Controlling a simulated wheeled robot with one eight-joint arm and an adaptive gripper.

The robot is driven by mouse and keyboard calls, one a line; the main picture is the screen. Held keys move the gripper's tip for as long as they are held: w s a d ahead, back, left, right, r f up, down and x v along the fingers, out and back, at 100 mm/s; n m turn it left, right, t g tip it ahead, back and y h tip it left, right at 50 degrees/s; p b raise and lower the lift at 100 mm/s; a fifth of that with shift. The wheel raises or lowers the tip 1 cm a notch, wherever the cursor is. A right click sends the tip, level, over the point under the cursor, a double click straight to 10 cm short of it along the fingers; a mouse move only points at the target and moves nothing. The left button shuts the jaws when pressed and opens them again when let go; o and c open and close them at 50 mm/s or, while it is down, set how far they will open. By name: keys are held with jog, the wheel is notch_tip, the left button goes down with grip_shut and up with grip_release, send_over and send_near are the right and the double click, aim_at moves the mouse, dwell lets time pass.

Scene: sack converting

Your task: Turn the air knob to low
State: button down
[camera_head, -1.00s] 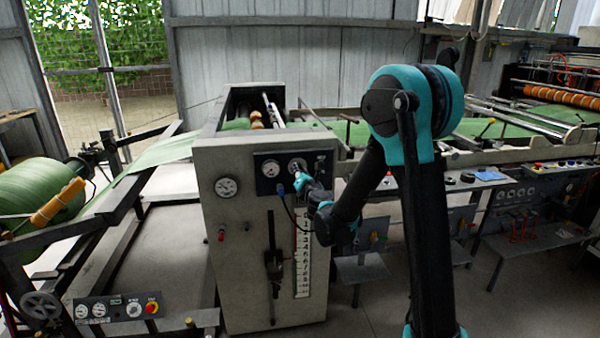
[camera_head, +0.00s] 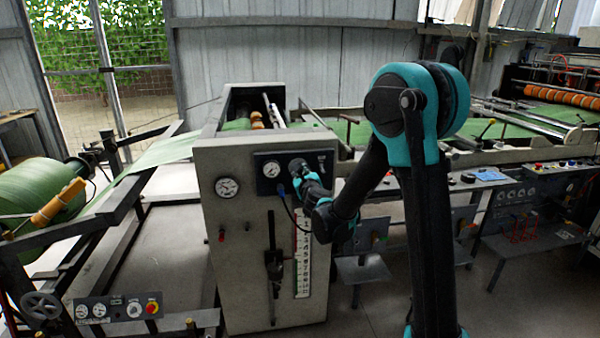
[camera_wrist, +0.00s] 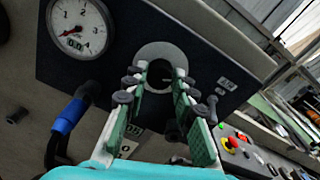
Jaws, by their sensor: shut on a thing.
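The air knob shows in the wrist view as a dark knob (camera_wrist: 160,76) on a pale round plate (camera_wrist: 150,52), set in a dark panel (camera_wrist: 108,76). My gripper (camera_wrist: 161,72) is shut on the knob, with one green-padded finger on each side. A small label (camera_wrist: 225,84) sits to the right of the plate, too blurred to read. The knob's pointer is hard to make out.
A pressure gauge (camera_wrist: 80,24) is left of the knob on the panel. A blue-ended hose (camera_wrist: 70,116) comes out below it. A larger gauge (camera_head: 227,187) and a red button (camera_head: 221,235) are on the machine's grey cabinet (camera_head: 235,280). A green roll (camera_head: 40,195) stands left.

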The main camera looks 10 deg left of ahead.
jog(key=shift+f+m+t, duration=0.15)
jog(key=shift+m+t, duration=0.15)
jog(key=shift+m, duration=8.05)
jog(key=shift+f+m+t, duration=0.1)
jog(key=shift+m+t, duration=0.2)
jog(key=shift+m, duration=8.05)
jog(key=c, duration=1.2)
grip_release()
